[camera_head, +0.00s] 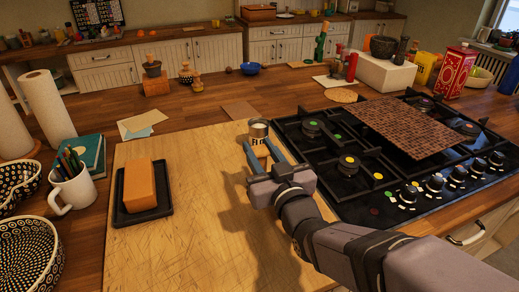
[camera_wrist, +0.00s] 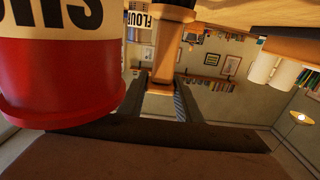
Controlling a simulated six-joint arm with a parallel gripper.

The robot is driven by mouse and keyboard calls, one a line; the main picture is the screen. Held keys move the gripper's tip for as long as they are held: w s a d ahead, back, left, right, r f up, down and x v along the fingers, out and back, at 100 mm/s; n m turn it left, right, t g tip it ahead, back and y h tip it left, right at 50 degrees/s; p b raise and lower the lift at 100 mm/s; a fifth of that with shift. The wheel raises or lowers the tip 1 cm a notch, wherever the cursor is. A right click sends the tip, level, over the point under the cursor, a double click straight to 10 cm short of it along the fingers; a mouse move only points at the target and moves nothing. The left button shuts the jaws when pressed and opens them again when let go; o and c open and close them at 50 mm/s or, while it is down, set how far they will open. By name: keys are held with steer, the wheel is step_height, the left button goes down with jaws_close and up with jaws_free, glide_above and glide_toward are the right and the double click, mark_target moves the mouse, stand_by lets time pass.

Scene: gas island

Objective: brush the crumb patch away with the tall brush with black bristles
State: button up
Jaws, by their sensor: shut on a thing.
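My gripper (camera_head: 262,147) is shut on a light wooden piece, which looks like the brush's handle (camera_wrist: 163,55), above the far right part of the big wooden board (camera_head: 210,235). In the wrist view the fingers (camera_wrist: 160,90) press on both sides of this handle, which widens at the top of the picture. Dark stuff at the top edge may be the black bristles, but too little shows to be sure. I cannot make out a crumb patch in either view; my arm covers part of the board's right side.
A large red and white cylinder (camera_wrist: 60,75) is close to the wrist camera. A loaf-like block on a black tray (camera_head: 158,212) lies left; the hob (camera_head: 330,180) is right.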

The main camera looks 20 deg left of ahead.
steer(key=shift+f, duration=0.1)
steer(key=shift+r+p, duration=1.85)
steer(key=shift+r, duration=1.25)
steer(key=shift+r, duration=0.1)
step_height(320, 180, up, 9)
steer(key=p, duration=0.9)
steer(key=shift+a, duration=0.1)
